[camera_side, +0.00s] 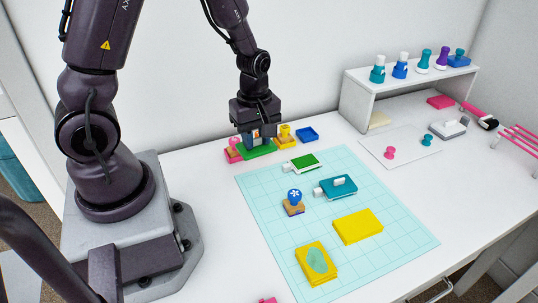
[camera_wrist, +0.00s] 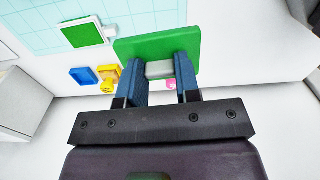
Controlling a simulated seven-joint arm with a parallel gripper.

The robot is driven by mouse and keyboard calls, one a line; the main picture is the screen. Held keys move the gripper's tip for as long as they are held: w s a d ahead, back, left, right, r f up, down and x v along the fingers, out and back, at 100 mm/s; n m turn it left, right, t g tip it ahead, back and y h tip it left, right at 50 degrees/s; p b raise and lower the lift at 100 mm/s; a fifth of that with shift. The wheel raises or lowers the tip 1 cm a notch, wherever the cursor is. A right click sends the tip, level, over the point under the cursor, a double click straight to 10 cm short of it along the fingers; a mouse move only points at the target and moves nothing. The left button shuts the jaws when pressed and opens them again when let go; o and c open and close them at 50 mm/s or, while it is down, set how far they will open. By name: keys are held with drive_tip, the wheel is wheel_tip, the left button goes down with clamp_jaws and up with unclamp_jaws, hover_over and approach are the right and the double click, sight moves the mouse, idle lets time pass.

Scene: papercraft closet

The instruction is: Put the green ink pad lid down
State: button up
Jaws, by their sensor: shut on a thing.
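The green ink pad lid (camera_side: 262,151) is a flat green plate with a light grey handle (camera_wrist: 159,69). My gripper (camera_side: 256,138) is shut on that handle, one blue finger on each side. The lid also fills the upper middle of the wrist view (camera_wrist: 150,46), roughly level in the side view. I cannot tell whether it touches the table. The open green ink pad (camera_side: 305,162), green in a white frame, lies at the top edge of the cutting mat, right of the lid; it shows at upper left in the wrist view (camera_wrist: 83,35).
Close to the lid are a pink piece (camera_side: 232,154), a yellow stamp (camera_side: 286,134) and a blue tray (camera_side: 308,134). The cutting mat (camera_side: 260,195) holds a teal lidded pad (camera_side: 336,188), a blue-topped stamp (camera_side: 294,201) and yellow boxes (camera_side: 358,226). Bare table lies left of the mat.

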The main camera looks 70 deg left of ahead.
hover_over(262, 180)
drive_tip(key=shift+m, duration=0.4)
wheel_tip(262, 180, down, 8)
drive_tip(key=shift+r, duration=0.25)
drive_tip(key=shift+f, duration=1.9)
drive_tip(key=o, duration=0.9)
drive_tip(key=shift+f, duration=0.15)
